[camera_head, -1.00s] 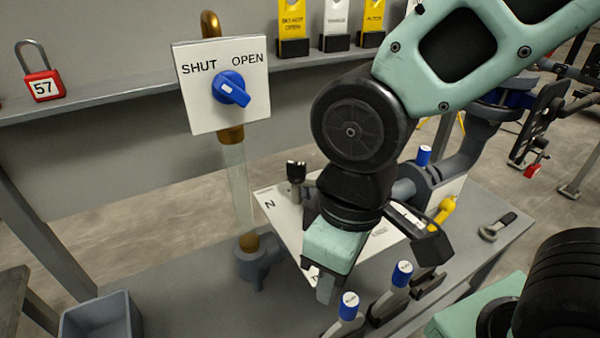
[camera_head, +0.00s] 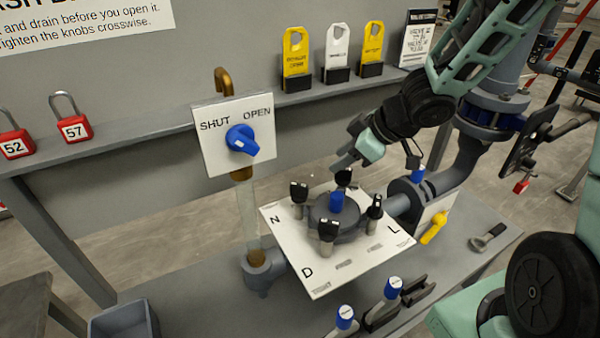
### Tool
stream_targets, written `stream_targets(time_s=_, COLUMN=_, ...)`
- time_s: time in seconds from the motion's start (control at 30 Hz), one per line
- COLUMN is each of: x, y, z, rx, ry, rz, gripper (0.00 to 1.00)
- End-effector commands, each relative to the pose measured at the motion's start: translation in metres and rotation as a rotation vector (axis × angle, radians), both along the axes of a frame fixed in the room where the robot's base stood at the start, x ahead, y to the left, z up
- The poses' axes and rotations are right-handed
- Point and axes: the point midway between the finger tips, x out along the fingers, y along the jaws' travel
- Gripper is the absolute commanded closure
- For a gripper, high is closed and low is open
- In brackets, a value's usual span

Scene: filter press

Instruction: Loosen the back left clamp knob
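The filter press has a round grey lid (camera_head: 348,224) on a white plate (camera_head: 318,280) marked N, D and L. Black clamp knobs stand around the lid. The back left knob (camera_head: 299,192) stands upright at the lid's left. The back right knob (camera_head: 344,177) is behind the lid, with the front left knob (camera_head: 328,230) and front right knob (camera_head: 375,206) nearer me. My gripper (camera_head: 345,162) is above and behind the lid, right of the back left knob and apart from it. Its tip overlaps the view close to the back right knob. Its finger gap is not clear.
A blue cap (camera_head: 337,201) tops the lid's middle. A blue valve handle (camera_head: 241,140) on a SHUT/OPEN sign stands left, on a vertical pipe. A yellow lever (camera_head: 435,228) is right. Blue-capped handles (camera_head: 345,317) stand in front. Tags and padlocks line the shelf.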

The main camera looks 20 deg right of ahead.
Motion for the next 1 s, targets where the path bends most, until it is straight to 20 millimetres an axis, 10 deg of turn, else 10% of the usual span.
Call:
stream_targets(time_s=0.37, x=-0.011, y=-0.021, z=0.009, rx=0.151, ry=0.005, rz=0.110, gripper=0.62)
stream_targets(time_s=1.0, x=0.040, y=0.049, z=-0.081, rx=0.149, ry=0.005, rz=0.112, gripper=0.62)
